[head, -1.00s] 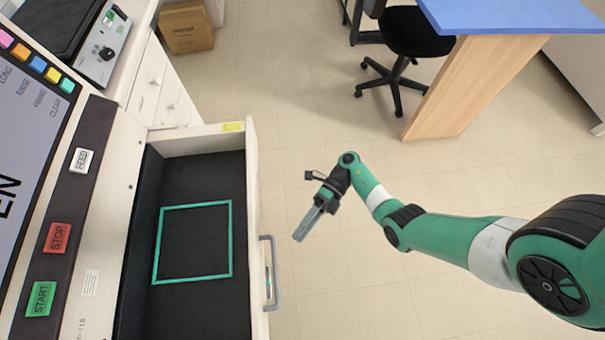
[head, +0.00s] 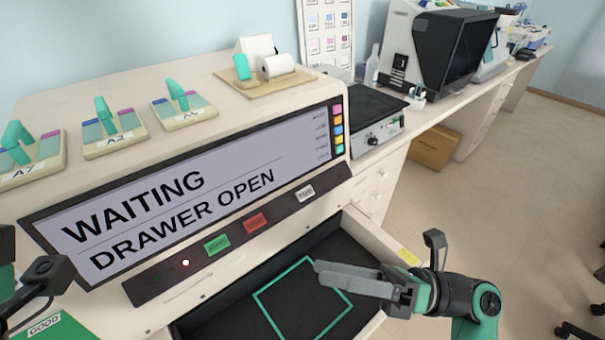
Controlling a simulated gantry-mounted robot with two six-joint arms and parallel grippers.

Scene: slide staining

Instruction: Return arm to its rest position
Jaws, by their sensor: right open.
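My right gripper (head: 322,272) comes in from the lower right, with its long grey fingers pointing left. In the picture it overlaps the open drawer (head: 375,240) and the right side of the teal square outline on the drawer's dark floor; its height above them is hard to tell. The fingers are seen nearly edge-on and hold nothing visible. Dark parts of my left arm show at the lower left edge; the left fingers are out of view.
The stainer's screen (head: 170,215) reads "WAITING DRAWER OPEN". Below it are green (head: 217,244) and red (head: 255,222) buttons. Slide holders stand on top. A green "GOOD" mat (head: 60,328) lies lower left.

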